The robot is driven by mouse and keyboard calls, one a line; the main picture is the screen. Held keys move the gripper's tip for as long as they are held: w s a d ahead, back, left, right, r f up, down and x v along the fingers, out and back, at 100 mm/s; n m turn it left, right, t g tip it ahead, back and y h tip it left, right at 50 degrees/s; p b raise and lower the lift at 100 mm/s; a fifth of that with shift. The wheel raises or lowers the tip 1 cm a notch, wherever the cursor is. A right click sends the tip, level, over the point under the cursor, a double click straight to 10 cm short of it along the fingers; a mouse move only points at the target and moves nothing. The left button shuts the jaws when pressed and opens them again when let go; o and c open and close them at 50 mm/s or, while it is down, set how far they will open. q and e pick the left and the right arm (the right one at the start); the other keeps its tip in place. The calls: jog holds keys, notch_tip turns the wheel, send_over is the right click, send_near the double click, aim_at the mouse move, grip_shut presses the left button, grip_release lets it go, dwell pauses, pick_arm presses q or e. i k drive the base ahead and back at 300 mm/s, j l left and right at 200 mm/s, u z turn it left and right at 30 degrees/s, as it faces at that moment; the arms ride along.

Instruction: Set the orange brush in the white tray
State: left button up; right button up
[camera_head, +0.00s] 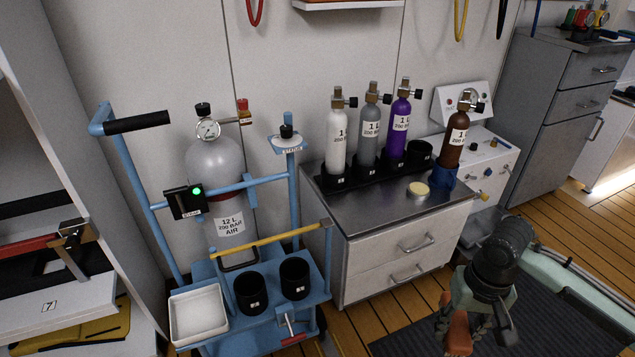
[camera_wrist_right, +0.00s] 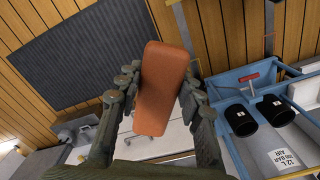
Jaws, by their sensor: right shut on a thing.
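The orange brush (camera_head: 459,333) is in my right gripper (camera_head: 472,322), low at the lower right of the head view, above the floor and dark mat. In the right wrist view the orange brush (camera_wrist_right: 161,92) shows as a rounded block between the two fingers, which are shut on it. The white tray (camera_head: 199,334) is empty and sits at the lower left front of the blue cart. The brush is well to the right of the tray and apart from it. My left gripper is not in view.
The blue cart (camera_head: 262,308) carries a large grey air cylinder (camera_head: 218,180) and two black cups beside the tray. A yellow-topped bar (camera_head: 268,240) crosses above the cups. A drawer cabinet (camera_head: 395,262) with several small cylinders stands between cart and gripper.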

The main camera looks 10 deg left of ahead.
aim_at(200, 316)
jog(key=j, duration=0.65)
jog(key=k+j, duration=0.15)
jog(key=j, duration=1.15)
jog(key=k+z, duration=0.05)
